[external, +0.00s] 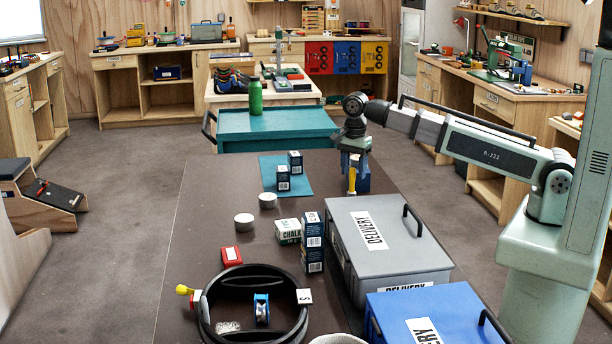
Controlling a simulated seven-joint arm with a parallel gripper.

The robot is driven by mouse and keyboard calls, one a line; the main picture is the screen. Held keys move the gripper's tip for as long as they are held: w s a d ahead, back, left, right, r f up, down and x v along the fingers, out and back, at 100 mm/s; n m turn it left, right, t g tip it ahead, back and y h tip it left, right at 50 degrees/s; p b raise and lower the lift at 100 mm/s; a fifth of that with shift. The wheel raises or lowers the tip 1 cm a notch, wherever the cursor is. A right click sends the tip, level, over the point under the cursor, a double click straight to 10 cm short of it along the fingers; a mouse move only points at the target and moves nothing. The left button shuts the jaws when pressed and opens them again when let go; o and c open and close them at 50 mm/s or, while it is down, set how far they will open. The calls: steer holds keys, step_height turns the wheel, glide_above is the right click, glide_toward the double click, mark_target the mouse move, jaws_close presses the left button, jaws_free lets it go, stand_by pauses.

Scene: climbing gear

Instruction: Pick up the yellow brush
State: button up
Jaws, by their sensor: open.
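My gripper (355,160) points down at the far right of the dark table, behind the grey delivery box. Its jaws are open. A slim upright yellow piece (352,181) shows right below it, against something blue; it may be the yellow brush, but it is too small to be sure. I cannot tell whether the jaws touch it or stand around it. Another small yellow object (184,290) sticks out at the left of the black ring near the front; its kind is unclear.
The grey box (345,272) and blue box (400,300) fill the table's right side. Dark cartons (313,255), a chalk box (288,231), white rolls (244,221), a red case (231,256) and the black ring (204,318) stand left of them. The table's left strip is clear.

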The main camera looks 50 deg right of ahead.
mark_target(352, 191)
steer(key=shift+w+a+f, duration=0.1)
steer(key=shift+a+f, duration=0.05)
steer(key=shift+f, duration=2.4)
jaws_close()
